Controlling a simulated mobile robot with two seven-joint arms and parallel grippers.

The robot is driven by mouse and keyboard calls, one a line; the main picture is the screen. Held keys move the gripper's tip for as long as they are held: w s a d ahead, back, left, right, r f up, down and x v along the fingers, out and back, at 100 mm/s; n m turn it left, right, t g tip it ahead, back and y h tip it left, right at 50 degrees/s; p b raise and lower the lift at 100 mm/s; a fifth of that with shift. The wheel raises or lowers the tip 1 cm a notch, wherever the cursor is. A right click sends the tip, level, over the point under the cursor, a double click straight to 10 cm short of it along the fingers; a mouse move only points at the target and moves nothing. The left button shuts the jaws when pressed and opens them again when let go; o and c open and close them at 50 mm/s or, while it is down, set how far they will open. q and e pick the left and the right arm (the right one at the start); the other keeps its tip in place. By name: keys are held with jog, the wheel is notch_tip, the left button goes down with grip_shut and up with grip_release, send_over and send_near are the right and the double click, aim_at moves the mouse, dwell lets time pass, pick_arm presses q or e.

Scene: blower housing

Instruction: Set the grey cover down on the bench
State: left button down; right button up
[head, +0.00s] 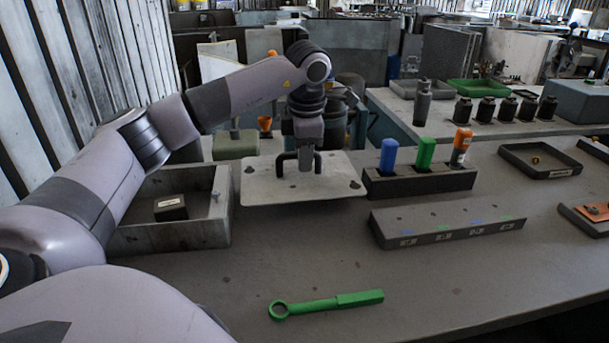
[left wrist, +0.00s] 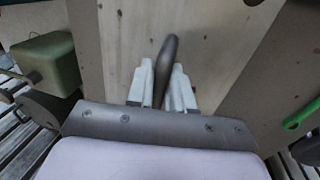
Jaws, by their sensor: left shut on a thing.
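The grey cover (head: 270,185) is a flat, pale plate with a dark handle on top, right of an open grey box in the head view. My left gripper (head: 306,156) points down over it and is shut on the handle. In the left wrist view, the two fingers (left wrist: 162,92) close around the dark handle (left wrist: 168,52), with the plate (left wrist: 125,40) below. The cover looks roughly level. I cannot tell whether its underside touches the bench (head: 330,250). My right gripper is not in view.
The open grey box (head: 170,238) holds a small dark block (head: 170,208). A dark rack (head: 420,183) with blue, green and orange-topped bottles stands close right of the cover. A slotted dark block (head: 447,227) and a green wrench (head: 325,304) lie nearer. Bench between cover and wrench is clear.

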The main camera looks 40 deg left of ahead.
aim_at(305, 175)
pick_arm(q)
jog(key=shift+f, duration=2.15)
jog(key=shift+f, duration=0.1)
jog(key=shift+f, duration=0.15)
jog(key=c, duration=1)
grip_release()
jog(key=shift+r, duration=0.2)
notch_tip(305, 175, up, 12)
jog(key=s+d, duration=0.1)
jog(key=d, duration=0.1)
jog(key=shift+s, duration=0.2)
jog(key=shift+s+f, duration=0.1)
jog(key=shift+f, duration=0.05)
